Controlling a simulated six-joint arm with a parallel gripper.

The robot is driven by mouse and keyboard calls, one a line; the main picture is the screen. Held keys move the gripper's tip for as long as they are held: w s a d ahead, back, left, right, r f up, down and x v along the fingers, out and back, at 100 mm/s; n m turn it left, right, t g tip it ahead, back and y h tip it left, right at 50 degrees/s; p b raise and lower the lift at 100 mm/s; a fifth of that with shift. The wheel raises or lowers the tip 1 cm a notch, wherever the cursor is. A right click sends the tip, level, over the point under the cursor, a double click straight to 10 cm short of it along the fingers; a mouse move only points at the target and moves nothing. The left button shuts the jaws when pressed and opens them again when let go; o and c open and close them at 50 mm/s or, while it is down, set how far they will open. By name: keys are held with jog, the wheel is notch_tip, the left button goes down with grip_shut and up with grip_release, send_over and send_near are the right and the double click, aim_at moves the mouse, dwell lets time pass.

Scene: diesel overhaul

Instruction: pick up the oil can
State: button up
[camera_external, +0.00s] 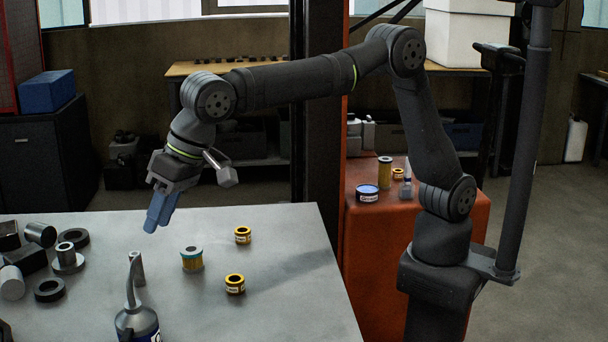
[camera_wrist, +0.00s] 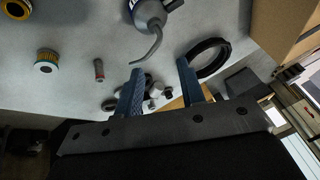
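The oil can (camera_external: 138,322) stands at the front edge of the external view on the grey table, with a dark grey body and a thin curved spout pointing up. Its lower part is cut off by the frame. In the wrist view the oil can (camera_wrist: 150,14) is at the top, its bent spout reaching down toward the space between my fingers. My gripper (camera_external: 158,224) is above the table, behind the can and apart from it. In the wrist view my gripper (camera_wrist: 160,66) has its two blue fingers spread, with nothing held between them.
A teal-and-yellow filter (camera_external: 192,259) and two small yellow-black filters (camera_external: 243,235) (camera_external: 235,283) stand right of the can. A small metal cylinder (camera_external: 137,268) is behind its spout. Dark rings (camera_external: 49,289) and metal parts crowd the table's left. A cardboard box (camera_wrist: 284,28) shows in the wrist view.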

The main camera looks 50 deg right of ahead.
send_over(137, 302)
jog(key=s+d, duration=0.1)
jog(key=d, duration=0.1)
jog(key=f, duration=0.9)
jog(key=shift+s+a, duration=0.2)
jog(key=shift+d+x, duration=0.1)
jog(key=shift+x, duration=1.25)
jog(key=shift+d+x, duration=0.15)
jog(key=shift+x, duration=1.15)
jog(key=shift+w+f, duration=0.1)
jog(key=shift+w, duration=0.05)
grip_shut()
